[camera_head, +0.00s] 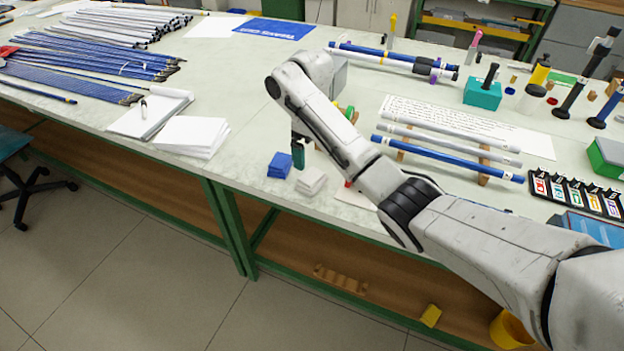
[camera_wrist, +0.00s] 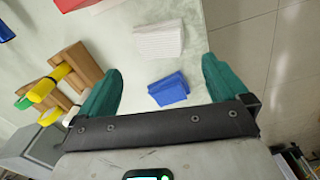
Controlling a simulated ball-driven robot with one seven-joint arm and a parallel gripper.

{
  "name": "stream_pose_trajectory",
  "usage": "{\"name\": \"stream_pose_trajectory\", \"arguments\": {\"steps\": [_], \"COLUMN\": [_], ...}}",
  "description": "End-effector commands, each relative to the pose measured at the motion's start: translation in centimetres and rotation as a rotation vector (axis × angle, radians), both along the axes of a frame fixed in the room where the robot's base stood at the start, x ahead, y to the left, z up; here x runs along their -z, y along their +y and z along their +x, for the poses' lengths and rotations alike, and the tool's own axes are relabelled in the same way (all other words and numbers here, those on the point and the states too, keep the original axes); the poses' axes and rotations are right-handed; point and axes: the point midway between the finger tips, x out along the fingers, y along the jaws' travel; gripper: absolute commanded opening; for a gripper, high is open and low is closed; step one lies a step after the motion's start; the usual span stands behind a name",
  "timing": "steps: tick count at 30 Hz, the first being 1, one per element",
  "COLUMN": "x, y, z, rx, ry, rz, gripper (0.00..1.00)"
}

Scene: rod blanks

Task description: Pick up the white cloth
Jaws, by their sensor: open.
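The white cloth (camera_head: 311,181) is a small folded square on the light worktop near its front edge. It also shows at the top middle of the wrist view (camera_wrist: 159,41). A blue folded cloth (camera_head: 280,165) lies just left of it, apart from it. In the wrist view the blue cloth (camera_wrist: 169,89) lies nearer to my gripper. My gripper (camera_wrist: 160,84) is open and empty, with green fingers. In the head view one finger (camera_head: 298,153) shows just behind the two cloths; the rest of the gripper is hidden by my arm.
Wooden blocks with yellow and green-capped tools (camera_wrist: 62,82) stand left of the gripper in the wrist view. Rods on wooden supports (camera_head: 450,150) lie right of my arm. White paper stacks (camera_head: 191,136) lie to the left. The worktop's front edge is close to the cloths.

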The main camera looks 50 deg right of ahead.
Motion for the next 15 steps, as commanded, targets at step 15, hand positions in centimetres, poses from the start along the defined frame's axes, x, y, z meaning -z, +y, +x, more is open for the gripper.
{"name": "stream_pose_trajectory", "arguments": {"steps": [15], "x": [5.9], "y": [-0.1], "z": [-0.2], "rx": [0.001], "ry": [0.001], "rz": [0.002], "gripper": [1.0]}}
